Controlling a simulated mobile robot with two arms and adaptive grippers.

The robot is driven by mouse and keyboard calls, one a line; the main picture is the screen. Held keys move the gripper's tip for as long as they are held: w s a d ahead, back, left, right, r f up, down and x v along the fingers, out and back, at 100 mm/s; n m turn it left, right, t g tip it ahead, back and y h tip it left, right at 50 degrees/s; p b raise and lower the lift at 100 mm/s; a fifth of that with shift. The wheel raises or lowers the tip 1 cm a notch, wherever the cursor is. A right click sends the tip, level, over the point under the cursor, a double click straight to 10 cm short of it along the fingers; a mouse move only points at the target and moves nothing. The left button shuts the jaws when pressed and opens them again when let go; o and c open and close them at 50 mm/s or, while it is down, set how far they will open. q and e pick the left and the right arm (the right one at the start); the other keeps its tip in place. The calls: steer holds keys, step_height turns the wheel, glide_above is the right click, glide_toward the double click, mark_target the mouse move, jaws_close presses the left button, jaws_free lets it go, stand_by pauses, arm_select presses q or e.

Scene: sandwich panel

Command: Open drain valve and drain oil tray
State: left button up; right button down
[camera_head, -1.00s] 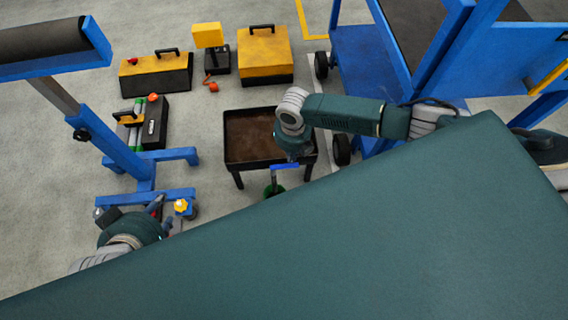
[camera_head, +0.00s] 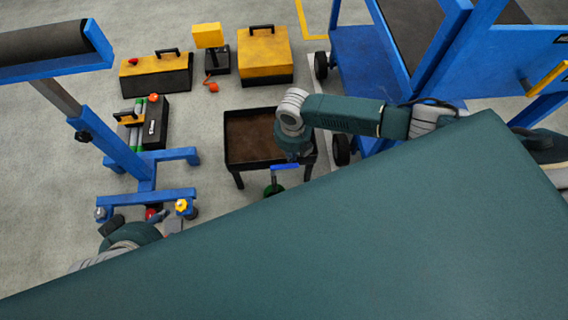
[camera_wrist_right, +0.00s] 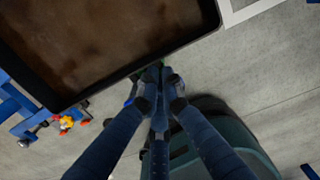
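The oil tray (camera_head: 235,158) is a black rectangular tray on legs, with brown contents, in the middle of the head view. It fills the upper left of the right wrist view (camera_wrist_right: 88,92). A blue bar (camera_head: 284,167), seemingly the valve handle, shows at its front edge, above something green (camera_head: 270,190). My right gripper (camera_wrist_right: 160,78) is beside the tray's edge. Its fingertips are close together; whether anything is between them is unclear. My left gripper (camera_head: 166,220) is at lower left, near the blue stand's foot, partly hidden; its opening is unclear.
Toolboxes (camera_head: 155,75) (camera_head: 265,55) and a yellow-topped device (camera_head: 208,37) stand behind the tray. A blue cart (camera_head: 355,60) is at right. My green body covers the foreground.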

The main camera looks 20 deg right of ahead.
steer(key=shift+s+a+r+p, duration=0.3)
steer(key=shift+s+r+p, duration=0.25)
steer(key=shift+s+r, duration=0.15)
arm_select(q)
steer(key=s+a+g, duration=0.1)
steer(key=s+g, duration=0.1)
steer(key=s, duration=0.3)
step_height(320, 180, down, 13)
steer(key=g+p, duration=0.1)
steer(key=p, duration=0.4)
steer(key=shift+w+y, duration=0.3)
steer(key=shift+w, duration=0.1)
arm_select(e)
steer(key=shift+w+d+r, duration=0.1)
steer(key=shift+w+r, duration=0.05)
steer(key=shift+r, duration=1.1)
steer(key=shift+w+d+r, duration=0.1)
steer(key=shift+w+r, duration=0.05)
steer(key=shift+r, duration=1.1)
arm_select(q)
steer(key=shift+f, duration=0.1)
